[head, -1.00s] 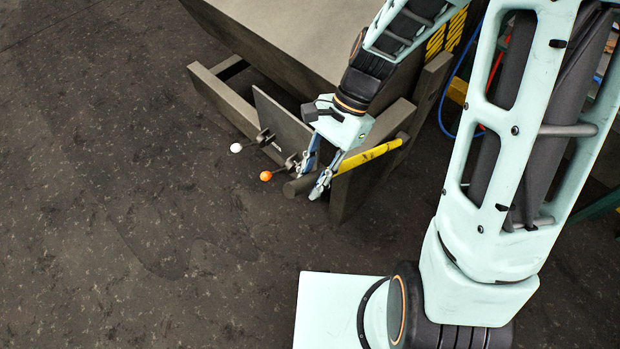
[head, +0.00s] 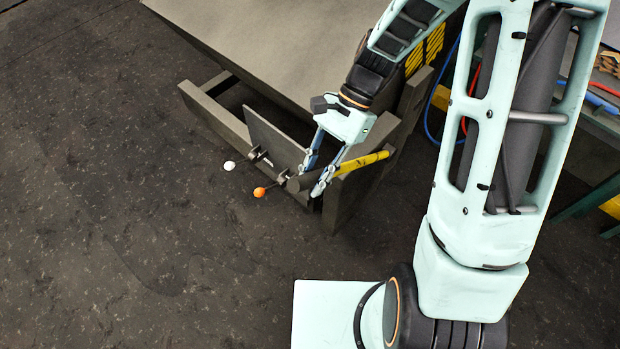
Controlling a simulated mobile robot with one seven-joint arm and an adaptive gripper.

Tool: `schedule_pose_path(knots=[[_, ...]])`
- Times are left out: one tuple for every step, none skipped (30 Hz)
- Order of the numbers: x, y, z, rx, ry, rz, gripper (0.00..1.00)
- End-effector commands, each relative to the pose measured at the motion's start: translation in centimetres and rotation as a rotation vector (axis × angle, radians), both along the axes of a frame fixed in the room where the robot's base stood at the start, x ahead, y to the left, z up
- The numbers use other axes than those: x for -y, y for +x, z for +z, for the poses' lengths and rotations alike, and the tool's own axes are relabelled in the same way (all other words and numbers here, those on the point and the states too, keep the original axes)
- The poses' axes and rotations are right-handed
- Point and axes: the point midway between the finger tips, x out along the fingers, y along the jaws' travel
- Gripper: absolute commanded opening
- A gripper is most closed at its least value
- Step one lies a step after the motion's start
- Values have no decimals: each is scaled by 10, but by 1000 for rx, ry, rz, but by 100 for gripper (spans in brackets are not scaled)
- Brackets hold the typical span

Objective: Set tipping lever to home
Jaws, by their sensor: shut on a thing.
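The lever is a yellow bar (head: 361,162) with a dark cylindrical grip at its left end. It runs across the right front corner of a grey machine, and its right end meets the corner post. I take it as the tipping lever. My gripper (head: 316,178) is shut on the dark grip, one finger on the far side and one on the near side. The fingers hide part of the grip. Two small levers stick out just left of it, one with an orange knob (head: 259,192) and one with a white knob (head: 229,165).
The grey machine (head: 265,45) has a wide flat top and a low front frame (head: 215,115). An upright plate (head: 275,138) stands behind the knobs. A bench with cables (head: 598,100) is at the right. The dark floor (head: 110,220) at left is clear.

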Motion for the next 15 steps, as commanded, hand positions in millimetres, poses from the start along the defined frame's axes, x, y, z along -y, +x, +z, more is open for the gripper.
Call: schedule_pose_path(knots=[[1, 3, 0, 7, -1, -2, 0], [1, 3, -1, 7, -1, -2, 0], [1, 2, -1, 7, -1, -2, 0], [1, 2, -1, 7, -1, -2, 0], [1, 2, -1, 6, -2, -2, 0], [1, 2, -1, 5, -1, -2, 0], [1, 2, -1, 5, -1, -2, 0], [1, 2, 0, 5, -1, -2, 0], [1, 3, 1, 3, 1, -2, 0], [2, 4, 2, 0, 2, -3, 0], [2, 5, 4, -2, 4, -3, 0], [4, 6, 7, -8, 8, -3, 0], [5, 7, 10, -11, 11, -3, 0], [6, 9, 12, -15, 15, -4, 0], [7, 11, 15, -18, 19, -5, 0]])
